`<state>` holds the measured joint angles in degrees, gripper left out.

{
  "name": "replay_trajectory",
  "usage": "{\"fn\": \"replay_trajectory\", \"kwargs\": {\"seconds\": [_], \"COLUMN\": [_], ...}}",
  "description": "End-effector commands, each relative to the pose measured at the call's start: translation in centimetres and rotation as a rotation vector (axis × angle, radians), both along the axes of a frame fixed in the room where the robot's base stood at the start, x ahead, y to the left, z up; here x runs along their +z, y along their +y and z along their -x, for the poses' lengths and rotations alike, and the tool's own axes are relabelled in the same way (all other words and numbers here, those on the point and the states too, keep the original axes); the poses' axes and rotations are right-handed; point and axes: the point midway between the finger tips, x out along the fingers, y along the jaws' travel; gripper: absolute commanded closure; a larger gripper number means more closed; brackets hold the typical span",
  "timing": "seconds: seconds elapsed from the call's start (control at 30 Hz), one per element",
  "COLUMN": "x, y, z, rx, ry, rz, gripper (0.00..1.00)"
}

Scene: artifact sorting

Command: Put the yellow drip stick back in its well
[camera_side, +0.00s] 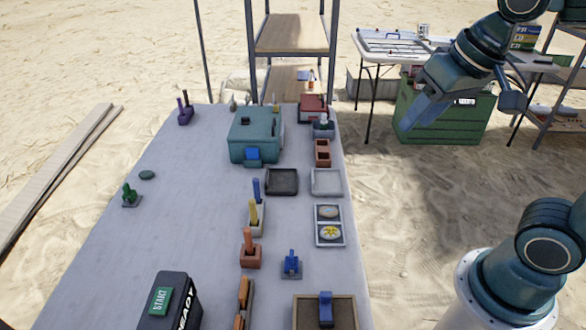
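A yellow stick (253,211) stands nearly upright in a cream-coloured block (257,228) near the middle of the table. I cannot tell how deep it sits. A blue stick (256,190) stands just behind it; its base is hidden. An orange stick (248,239) stands in a terracotta block (250,258) just in front. My gripper (416,124) is raised at the upper right, off the table's right side and well apart from the sticks. It is seen from an angle that does not show whether its fingers are open or shut. I see nothing held in it.
A teal box (254,136), a dark tray (281,182), a grey tray (326,182) and framed tiles (329,226) stand around the sticks. A blue-handled stamp (291,265) is at the front right. A START box (168,301) is at the front. The table's left middle (190,210) is mostly clear.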

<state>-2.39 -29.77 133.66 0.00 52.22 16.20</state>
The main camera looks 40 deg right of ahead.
Motion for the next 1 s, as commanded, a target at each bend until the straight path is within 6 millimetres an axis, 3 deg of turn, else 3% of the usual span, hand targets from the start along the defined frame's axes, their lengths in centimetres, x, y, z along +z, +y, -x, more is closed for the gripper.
{"fn": "replay_trajectory", "kwargs": {"seconds": [0.1, 0.33, 1.0], "x": [-0.5, -1.6, -1.9], "y": [-0.5, -0.9, -1.0], "z": [2.4, 5.1, 5.6], "rx": [0.08, 0.188, 0.212], "ry": [-0.036, -0.07, -0.077], "rz": [0.045, 0.108, 0.123], "gripper": [0.62, 0.62, 0.62]}}
